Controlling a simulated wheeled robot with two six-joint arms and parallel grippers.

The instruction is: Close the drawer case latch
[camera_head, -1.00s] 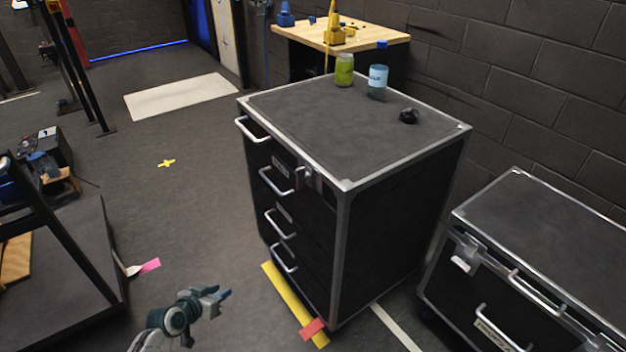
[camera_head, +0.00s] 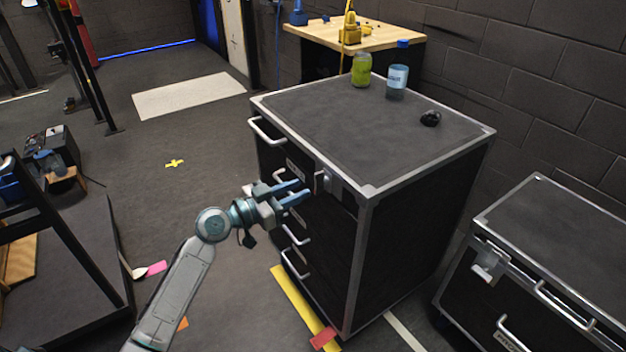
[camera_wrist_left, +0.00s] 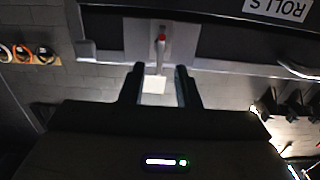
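The black drawer case (camera_head: 420,225) with silver edges stands at the centre of the head view. Its metal latch (camera_head: 325,181) is on the front face near the top right corner. In the left wrist view the latch (camera_wrist_left: 159,45) is a pale plate with a thin lever and a red tip, ahead of my fingers. My left gripper (camera_head: 298,192) is open, its two blue-tipped fingers pointing at the latch from just left of it. Nothing shows between the fingers, and I cannot tell whether they touch the latch. My right gripper is not in view.
A top drawer handle (camera_head: 266,131) sticks out left of the latch. A second black case (camera_head: 560,260) stands at right.

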